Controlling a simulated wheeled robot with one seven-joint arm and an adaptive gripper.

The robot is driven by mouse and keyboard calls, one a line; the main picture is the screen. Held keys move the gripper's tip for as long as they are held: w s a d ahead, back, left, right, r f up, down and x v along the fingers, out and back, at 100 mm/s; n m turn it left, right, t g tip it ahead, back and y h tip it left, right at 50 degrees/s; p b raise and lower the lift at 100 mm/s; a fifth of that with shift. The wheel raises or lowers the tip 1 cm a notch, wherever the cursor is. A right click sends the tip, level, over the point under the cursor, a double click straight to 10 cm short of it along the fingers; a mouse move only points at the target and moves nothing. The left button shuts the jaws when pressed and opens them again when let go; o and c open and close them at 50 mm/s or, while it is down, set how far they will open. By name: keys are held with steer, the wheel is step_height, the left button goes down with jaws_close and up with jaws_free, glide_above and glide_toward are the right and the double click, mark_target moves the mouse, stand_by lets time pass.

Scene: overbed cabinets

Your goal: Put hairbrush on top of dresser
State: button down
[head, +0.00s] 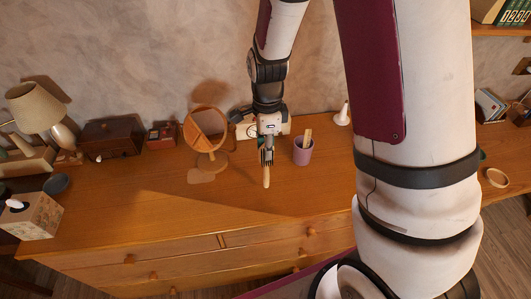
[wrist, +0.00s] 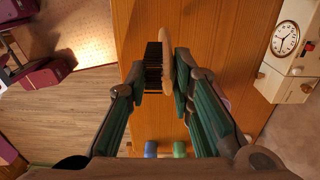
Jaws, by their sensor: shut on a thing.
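The hairbrush (head: 266,178) has a pale wooden body and dark bristles. My gripper (head: 266,156) is shut on it and points down over the dresser top (head: 130,215). In the wrist view the hairbrush (wrist: 168,58) sits between the two fingers (wrist: 163,84), its black bristles facing left. I cannot tell whether the brush touches the wood below it. The fingers hide part of the brush.
A round mirror (head: 206,135) stands left of my gripper, and a mauve cup (head: 303,152) stands close on its right. A lamp (head: 37,108), dark box (head: 111,138) and tissue box (head: 30,217) are farther left. The dresser's front middle is clear.

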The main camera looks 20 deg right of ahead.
mark_target(267, 168)
steer(key=shift+w, duration=0.35)
steer(key=shift+f+p, duration=0.4)
steer(key=shift+f, duration=1.5)
steer(key=c, duration=1.4)
jaws_free()
